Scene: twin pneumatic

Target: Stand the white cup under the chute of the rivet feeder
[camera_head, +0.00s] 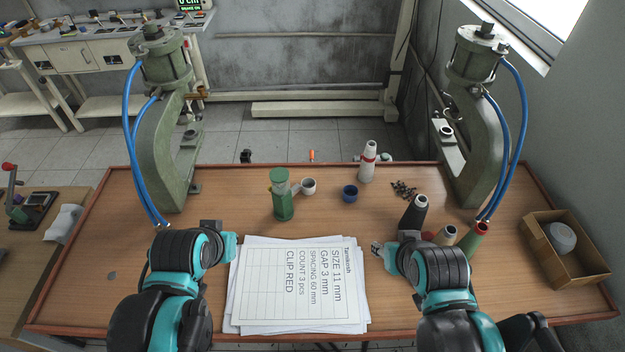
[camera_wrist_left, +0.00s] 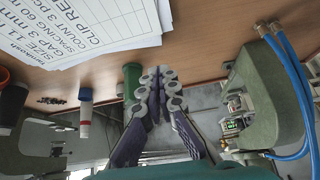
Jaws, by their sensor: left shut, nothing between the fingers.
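The white cup (camera_head: 308,186) stands upright on the table, close to the right side of the green rivet feeder (camera_head: 282,196). A small pale piece between them may be the chute; I cannot tell whether the cup is under it. My left gripper (camera_head: 230,245) is over the left edge of the papers, nearer to me than the feeder. In the left wrist view its fingers (camera_wrist_left: 158,78) are shut and empty, with the green feeder (camera_wrist_left: 132,80) beyond them.
A blue cup (camera_head: 350,194) and a white-red bottle (camera_head: 367,162) stand right of the white cup, with dark rivets (camera_head: 404,190) beyond. Green presses (camera_head: 165,120) flank the table. Printed sheets (camera_head: 298,285) lie in front. A dark bottle (camera_head: 414,214) stands near my right arm.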

